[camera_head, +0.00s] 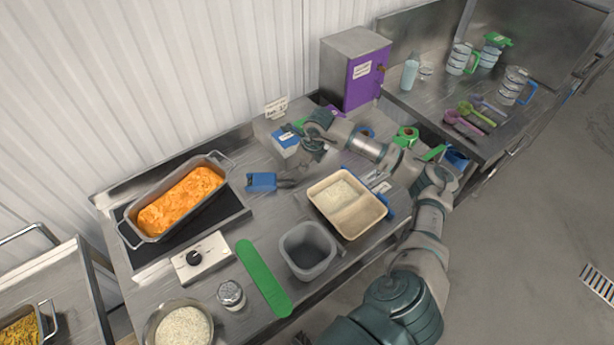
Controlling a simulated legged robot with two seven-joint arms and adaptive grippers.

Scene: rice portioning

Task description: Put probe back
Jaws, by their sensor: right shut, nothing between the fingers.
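A blue handheld device with a dark face (261,182), which looks like the probe's body, lies on the steel counter right of the orange food pan. A white and blue box (285,141) stands behind it, near the wall; I cannot tell whether it is the probe's holder. My right arm reaches in from the lower right. A thin probe tip cannot be made out. My left gripper is not in view.
A grey tub (307,251), a green strip (262,277), a shaker (231,295) and a rice bowl (152,325) stand nearer. A purple-doored cabinet (366,76) stands behind.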

